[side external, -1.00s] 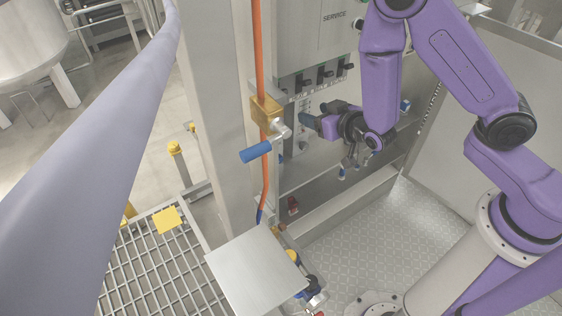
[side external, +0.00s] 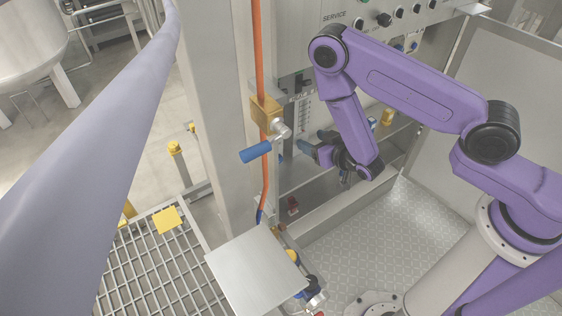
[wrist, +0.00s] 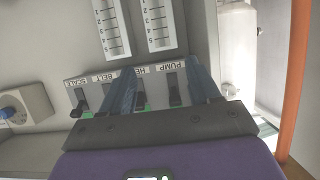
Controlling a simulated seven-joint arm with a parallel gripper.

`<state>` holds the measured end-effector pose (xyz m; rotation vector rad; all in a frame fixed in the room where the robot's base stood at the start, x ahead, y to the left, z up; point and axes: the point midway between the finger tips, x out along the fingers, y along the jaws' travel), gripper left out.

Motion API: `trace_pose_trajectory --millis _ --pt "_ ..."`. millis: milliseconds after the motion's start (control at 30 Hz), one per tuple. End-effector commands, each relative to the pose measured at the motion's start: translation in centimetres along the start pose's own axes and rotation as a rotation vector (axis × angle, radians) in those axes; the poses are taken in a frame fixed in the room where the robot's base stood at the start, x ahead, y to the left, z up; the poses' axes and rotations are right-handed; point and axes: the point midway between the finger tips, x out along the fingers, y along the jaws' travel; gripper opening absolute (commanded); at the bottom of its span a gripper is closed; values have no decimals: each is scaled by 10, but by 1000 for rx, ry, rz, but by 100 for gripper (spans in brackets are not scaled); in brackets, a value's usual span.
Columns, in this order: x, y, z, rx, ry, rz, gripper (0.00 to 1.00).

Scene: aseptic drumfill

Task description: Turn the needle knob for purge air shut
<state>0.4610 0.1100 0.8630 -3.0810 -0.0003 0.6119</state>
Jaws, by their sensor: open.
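My gripper (side external: 314,142) is in front of the lower part of the control cabinet, with its blue fingers pointing left. In the wrist view my gripper (wrist: 164,76) is open, its two fingers apart and empty. Past them are a strip of black toggle switches (wrist: 174,98) labelled SCALE, BELT and PUMP, with one label partly hidden, and two white graduated scales (wrist: 160,24). The scales also show in the side view (side external: 303,108). I cannot pick out the purge air needle knob; my fingers and arm cover part of the panel.
A grey box with a round dial (wrist: 14,110) is at the wrist view's left. A bare metal plate (side external: 256,268) lies below. The tread-plate floor (side external: 400,235) is clear.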

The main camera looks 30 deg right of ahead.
Motion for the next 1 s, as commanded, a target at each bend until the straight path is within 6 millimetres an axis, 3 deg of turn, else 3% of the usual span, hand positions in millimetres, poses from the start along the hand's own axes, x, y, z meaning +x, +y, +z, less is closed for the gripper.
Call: trace_pose_trajectory --millis 167,400,533,700,1000 --pt "14 0 36 -1 -4 1 62" --pt "42 1 106 -1 -3 1 62" --pt "55 1 136 -1 -2 0 62" --pt "63 0 152 0 -1 0 62" --pt "89 1 154 3 3 2 62"
